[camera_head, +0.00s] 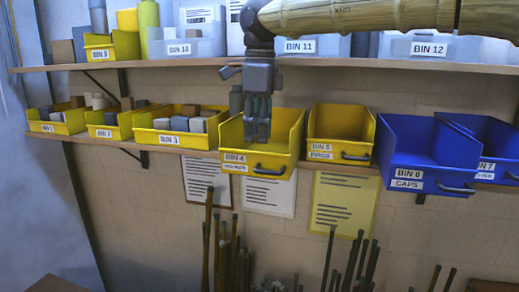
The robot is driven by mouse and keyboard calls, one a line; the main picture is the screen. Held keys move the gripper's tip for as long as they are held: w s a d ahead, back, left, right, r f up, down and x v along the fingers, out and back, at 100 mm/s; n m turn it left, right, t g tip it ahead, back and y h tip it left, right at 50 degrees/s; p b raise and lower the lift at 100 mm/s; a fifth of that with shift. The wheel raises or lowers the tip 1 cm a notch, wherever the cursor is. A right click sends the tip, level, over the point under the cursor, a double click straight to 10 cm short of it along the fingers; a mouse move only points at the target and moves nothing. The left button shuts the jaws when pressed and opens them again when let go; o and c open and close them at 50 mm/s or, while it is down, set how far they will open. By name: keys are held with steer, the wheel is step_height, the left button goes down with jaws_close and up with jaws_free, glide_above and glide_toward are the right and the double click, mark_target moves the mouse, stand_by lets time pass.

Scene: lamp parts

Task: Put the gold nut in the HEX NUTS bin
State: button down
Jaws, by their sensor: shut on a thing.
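My gripper (257,134) points down over the yellow BIN 4 (286,148), with its fingers in front of the bin's open inside. The small second line on that bin's label looks like HEX NUTS, though it is hard to read. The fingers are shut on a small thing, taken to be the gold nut. The nut is too small or hidden between the fingers to make out. I cannot tell how far the fingertips are above the bin floor.
BIN 3 (170,140), holding grey blocks, is left of BIN 4. Yellow BIN 5 (339,145) and blue BIN 6 (425,165) are to the right. The upper shelf (200,61) with clear bins runs behind my arm. Rods stand below.

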steer(key=shift+w+a+f+p, duration=0.15)
steer(key=shift+w+a+f, duration=0.1)
steer(key=shift+f, duration=0.4)
steer(key=shift+w+a+f+p, duration=0.15)
steer(key=shift+w+f, duration=0.05)
steer(key=shift+f, duration=0.4)
steer(key=f, duration=0.1)
steer(key=f+p, duration=0.1)
steer(key=f, duration=0.1)
steer(key=shift+s+d+f, duration=0.2)
steer(key=shift+s, duration=0.1)
steer(key=shift+w+a+f, duration=0.15)
steer(key=shift+f, duration=0.1)
steer(key=c, duration=1.5)
jaws_free()
steer(key=r+b, duration=0.1)
steer(key=r, duration=0.3)
steer(key=r+b, duration=0.1)
steer(key=r, duration=0.3)
steer(key=r+b, duration=0.1)
steer(key=r, duration=0.3)
steer(key=shift+d+r, duration=0.2)
steer(key=shift+d, duration=0.1)
